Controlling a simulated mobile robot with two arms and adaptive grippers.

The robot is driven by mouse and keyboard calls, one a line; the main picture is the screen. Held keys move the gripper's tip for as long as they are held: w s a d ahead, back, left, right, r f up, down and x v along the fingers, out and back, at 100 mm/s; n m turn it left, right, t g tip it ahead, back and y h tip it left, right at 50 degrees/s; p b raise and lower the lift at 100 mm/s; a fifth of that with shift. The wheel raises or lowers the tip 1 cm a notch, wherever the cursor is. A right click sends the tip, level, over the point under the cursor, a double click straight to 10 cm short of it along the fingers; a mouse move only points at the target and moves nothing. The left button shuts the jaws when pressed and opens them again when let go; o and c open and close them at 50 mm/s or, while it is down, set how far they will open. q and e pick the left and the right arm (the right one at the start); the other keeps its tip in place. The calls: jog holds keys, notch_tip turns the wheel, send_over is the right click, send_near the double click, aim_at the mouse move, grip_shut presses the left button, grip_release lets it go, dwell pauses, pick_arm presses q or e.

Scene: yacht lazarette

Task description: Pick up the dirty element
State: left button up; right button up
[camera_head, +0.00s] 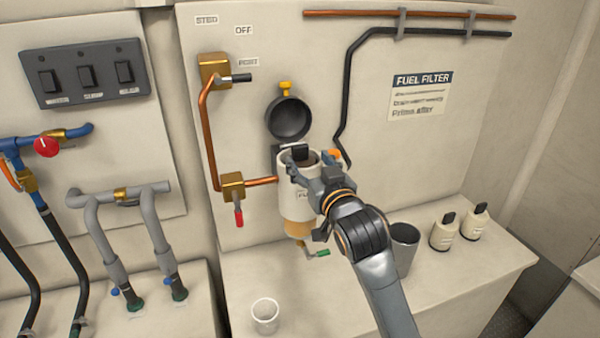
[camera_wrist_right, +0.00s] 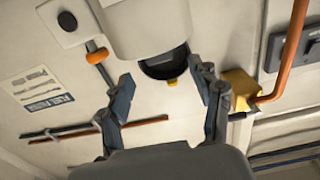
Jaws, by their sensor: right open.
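The dirty element seems to be the dark-topped piece (camera_head: 301,153) standing in the open cream filter housing (camera_head: 293,205). Only its black handle and top show; the rest is hidden inside. The housing's round black lid (camera_head: 290,118) is swung up behind. My right gripper (camera_head: 312,172) is in front of the housing's upper part, hiding some of it. In the wrist view my right gripper (camera_wrist_right: 165,88) is open with nothing between its fingers. The housing (camera_wrist_right: 145,22) and dark lid (camera_wrist_right: 163,64) lie beyond them; contact cannot be told. My left gripper is not in view.
Two cream canisters with black handles (camera_head: 443,232) (camera_head: 474,222) stand on the counter (camera_head: 480,265) at right. A grey bin (camera_head: 403,248) is beside my forearm. A clear cup (camera_head: 265,315) stands at front. A copper pipe with a red-handled valve (camera_head: 238,215) borders the housing's left.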

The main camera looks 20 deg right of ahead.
aim_at(301, 149)
jog(key=shift+w, duration=0.85)
jog(key=shift+w+r+p, duration=0.15)
jog(key=shift+w+p, duration=0.35)
jog(key=w+p, duration=0.1)
jog(key=w, duration=0.2)
jog(key=shift+w+p, duration=0.15)
jog(key=shift+p, duration=0.25)
jog(key=shift+w+f, duration=0.25)
jog(key=shift+w, duration=0.3)
jog(key=shift+s, duration=0.1)
grip_shut()
